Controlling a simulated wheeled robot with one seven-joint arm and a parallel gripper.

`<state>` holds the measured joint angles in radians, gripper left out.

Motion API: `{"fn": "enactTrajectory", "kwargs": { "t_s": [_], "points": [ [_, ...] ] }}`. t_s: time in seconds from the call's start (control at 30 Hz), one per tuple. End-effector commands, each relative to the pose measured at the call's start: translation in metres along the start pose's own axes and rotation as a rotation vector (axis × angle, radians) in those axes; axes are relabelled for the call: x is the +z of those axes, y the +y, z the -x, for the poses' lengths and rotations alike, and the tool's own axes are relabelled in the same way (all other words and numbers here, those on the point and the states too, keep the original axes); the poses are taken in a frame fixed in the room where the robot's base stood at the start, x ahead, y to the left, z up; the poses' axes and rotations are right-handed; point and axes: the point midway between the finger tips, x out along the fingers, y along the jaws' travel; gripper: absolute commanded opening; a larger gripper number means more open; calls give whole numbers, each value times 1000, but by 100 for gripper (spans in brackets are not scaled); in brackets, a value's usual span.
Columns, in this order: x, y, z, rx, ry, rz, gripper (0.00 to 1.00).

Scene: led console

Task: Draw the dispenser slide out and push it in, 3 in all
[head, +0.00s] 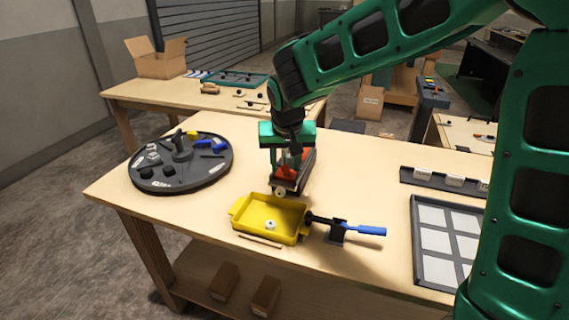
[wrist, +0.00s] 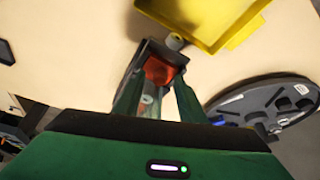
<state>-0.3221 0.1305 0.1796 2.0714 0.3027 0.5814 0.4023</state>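The dispenser (head: 293,178) is a dark, narrow body with a red part (wrist: 160,71) on it, standing on the table behind the yellow tray. A pale round knob (head: 279,192) sticks out at its front end, towards the tray; it also shows in the wrist view (wrist: 174,42). My gripper (wrist: 158,88) is above the dispenser, fingers apart, with the red part showing between and beyond the tips. I cannot tell whether the fingers touch it. The slide itself is mostly hidden. The yellow tray (head: 250,207) holds a small white piece (head: 270,225).
A blue-handled tool (head: 368,231) sits in a dark holder right of the tray. A round dark organiser (head: 215,174) with several parts stands at left. A grey-celled panel (head: 418,275) and a labelled rail (head: 408,181) lie at right. Bare table lies between.

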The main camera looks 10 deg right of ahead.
Motion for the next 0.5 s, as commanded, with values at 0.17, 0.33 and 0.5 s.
{"fn": "enactTrajectory", "kwargs": {
  "t_s": [0.17, 0.33, 0.5],
  "points": [
    [0, 0, 0, 0, 0, 0, 37],
    [0, 0, 0, 0, 0, 0, 0],
    [2, -1, 1, -1, 0, 1, 0]
  ]
}}
